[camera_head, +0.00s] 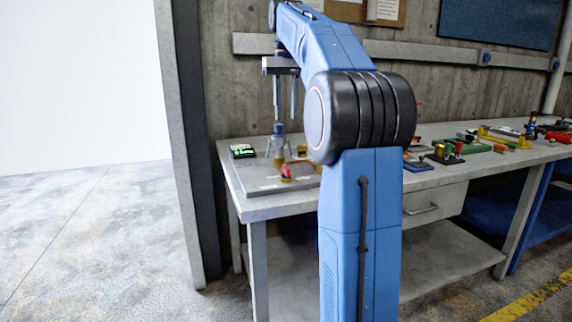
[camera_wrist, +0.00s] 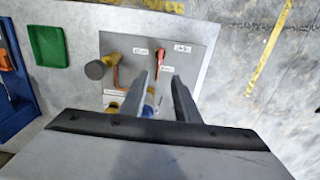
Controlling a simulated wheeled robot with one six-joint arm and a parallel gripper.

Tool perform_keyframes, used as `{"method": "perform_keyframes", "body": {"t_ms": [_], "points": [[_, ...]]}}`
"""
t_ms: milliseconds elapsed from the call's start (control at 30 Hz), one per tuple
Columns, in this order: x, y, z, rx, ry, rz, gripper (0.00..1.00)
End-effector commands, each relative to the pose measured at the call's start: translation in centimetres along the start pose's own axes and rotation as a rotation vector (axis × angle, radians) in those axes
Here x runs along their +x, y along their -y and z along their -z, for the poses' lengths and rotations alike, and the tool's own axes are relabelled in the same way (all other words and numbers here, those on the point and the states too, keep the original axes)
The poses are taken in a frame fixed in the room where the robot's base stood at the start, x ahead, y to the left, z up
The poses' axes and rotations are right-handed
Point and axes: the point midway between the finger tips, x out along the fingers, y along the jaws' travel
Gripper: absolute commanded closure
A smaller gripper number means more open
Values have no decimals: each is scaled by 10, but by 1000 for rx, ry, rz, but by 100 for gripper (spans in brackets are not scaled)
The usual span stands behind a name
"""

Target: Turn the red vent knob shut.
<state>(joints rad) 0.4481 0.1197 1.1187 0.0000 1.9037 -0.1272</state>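A small red knob (camera_head: 286,171) sits on a brass base on the grey plate (camera_head: 258,180) at the bench's left end. In the wrist view a red part (camera_wrist: 163,84) shows between my fingers, partly hidden; it seems to be this knob. My gripper (camera_head: 284,112) hangs above the plate, fingers pointing down and spread apart, with nothing between them. It is above and behind the red knob, apart from it. In the wrist view the gripper (camera_wrist: 160,80) also shows its fingers apart. The plate's labels are too small to read.
A blue-topped tripod fitting (camera_head: 279,130) stands below my fingers. An orange handle (camera_wrist: 116,75) and a brass round knob (camera_wrist: 96,70) are on the plate. A black device with a green display (camera_head: 242,151) lies behind left. A green tray (camera_wrist: 47,45) lies farther along the bench.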

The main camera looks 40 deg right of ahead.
Motion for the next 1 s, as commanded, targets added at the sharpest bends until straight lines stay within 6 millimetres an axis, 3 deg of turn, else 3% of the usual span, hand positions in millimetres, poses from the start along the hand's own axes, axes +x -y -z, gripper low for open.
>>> {"method": "perform_keyframes", "body": {"t_ms": [167, 1000], "points": [[16, 0, -1, 0, 2, 0, 71], [156, 0, -1, 0, 1, 0, 71]]}}
